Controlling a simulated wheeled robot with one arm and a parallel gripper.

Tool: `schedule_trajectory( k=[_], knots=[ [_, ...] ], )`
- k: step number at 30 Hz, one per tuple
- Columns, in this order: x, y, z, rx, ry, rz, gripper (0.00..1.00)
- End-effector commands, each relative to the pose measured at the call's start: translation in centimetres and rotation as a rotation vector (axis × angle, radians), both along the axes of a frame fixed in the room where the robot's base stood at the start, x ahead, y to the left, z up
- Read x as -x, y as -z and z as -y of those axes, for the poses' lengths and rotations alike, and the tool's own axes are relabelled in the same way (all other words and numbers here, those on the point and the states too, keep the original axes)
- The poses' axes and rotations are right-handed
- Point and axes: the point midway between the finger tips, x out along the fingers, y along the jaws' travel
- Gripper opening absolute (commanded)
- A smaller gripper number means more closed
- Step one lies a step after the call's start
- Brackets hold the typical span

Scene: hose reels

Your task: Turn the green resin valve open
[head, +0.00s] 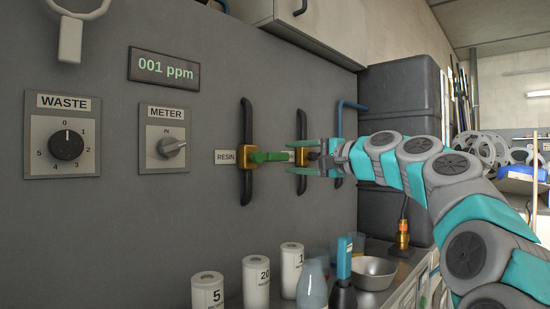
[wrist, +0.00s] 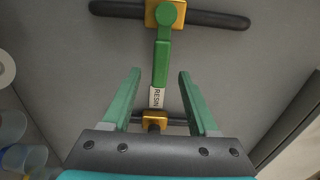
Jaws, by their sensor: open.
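The green resin valve handle (head: 270,156) sticks out to the right from a brass body (head: 247,157) on a vertical black pipe, so it lies across the pipe. My gripper (head: 291,158) is open around the handle's free end. In the wrist view my gripper (wrist: 160,74) has one finger on each side of the handle, with a gap on both sides.
A second brass fitting (head: 301,157) on another black pipe sits close behind my fingers. The panel has a WASTE dial (head: 66,146), a METER knob (head: 172,147) and a 001 ppm display (head: 164,68). Below stand numbered white canisters (head: 256,282), a bottle (head: 312,285) and a metal bowl (head: 373,273).

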Motion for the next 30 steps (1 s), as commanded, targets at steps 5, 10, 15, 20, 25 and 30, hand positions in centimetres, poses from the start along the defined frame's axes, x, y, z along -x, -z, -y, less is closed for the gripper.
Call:
schedule_trajectory(
  k=[5,10,15,20,25,30],
  knots=[
    [-1.5,-0.1,-2.0,0.002,-0.001,0.001,0.60],
    [-2.9,0.0,-3.7,0.001,0.000,0.000,0.60],
    [-3.5,-0.1,-4.6,0.000,0.000,0.002,0.60],
    [-3.5,-0.1,-4.7,0.000,-0.001,0.001,0.60],
    [-3.5,-0.1,-4.7,0.000,-0.001,0.001,0.52],
    [-3.5,-0.1,-4.7,0.000,-0.001,0.001,0.33]
  ],
)
